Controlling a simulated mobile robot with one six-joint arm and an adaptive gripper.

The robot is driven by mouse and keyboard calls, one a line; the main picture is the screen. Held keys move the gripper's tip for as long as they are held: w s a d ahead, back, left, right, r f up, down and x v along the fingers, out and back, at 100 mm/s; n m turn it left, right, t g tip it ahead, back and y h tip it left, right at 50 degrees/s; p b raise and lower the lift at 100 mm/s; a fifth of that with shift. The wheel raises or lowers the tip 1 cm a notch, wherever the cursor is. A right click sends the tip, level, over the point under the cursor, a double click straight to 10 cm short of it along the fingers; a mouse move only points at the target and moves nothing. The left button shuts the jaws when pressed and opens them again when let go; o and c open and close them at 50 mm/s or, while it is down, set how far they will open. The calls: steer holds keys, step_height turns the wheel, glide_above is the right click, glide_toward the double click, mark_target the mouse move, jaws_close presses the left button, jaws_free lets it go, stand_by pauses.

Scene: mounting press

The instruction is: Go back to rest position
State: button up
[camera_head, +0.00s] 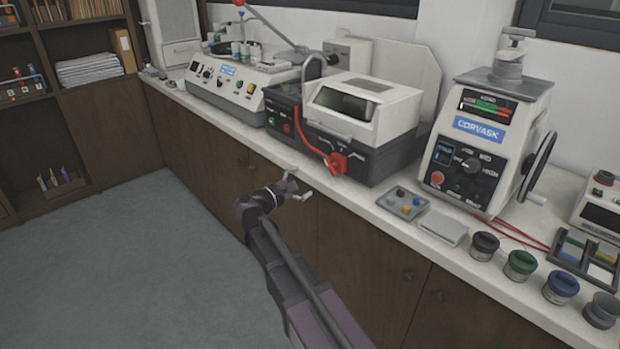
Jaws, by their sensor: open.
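My gripper (297,187) is at the end of my arm, in the middle of the view. Its two pale fingers are spread apart with nothing between them. It is in front of the brown cabinet doors, near the front edge of the white counter (385,225). I cannot tell the exact gap between it and the counter edge. My arm reaches up from the bottom of the view.
A mounting press (485,140) with a side handwheel stands on the counter. A boxy machine (365,110) and a control unit (240,85) stand left of it. A small tray (403,203) and several jars, including a green one (520,264), line the counter. The floor (120,260) is clear.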

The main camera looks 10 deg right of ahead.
steer(key=shift+s+a, duration=0.2)
steer(key=shift+a, duration=0.05)
steer(key=s+d+f+m+g+y, duration=0.6)
steer(key=s+d+f+m+g, duration=0.15)
steer(key=s+d+f, duration=0.35)
steer(key=s+f+m+g+y, duration=0.3)
steer(key=s+f+m+y, duration=0.55)
steer(key=s, duration=0.25)
step_height(320, 180, up, 21)
steer(key=p, duration=1.9)
steer(key=shift+a+f+p, duration=0.2)
steer(key=shift+a+p, duration=0.2)
steer(key=shift+a, duration=0.05)
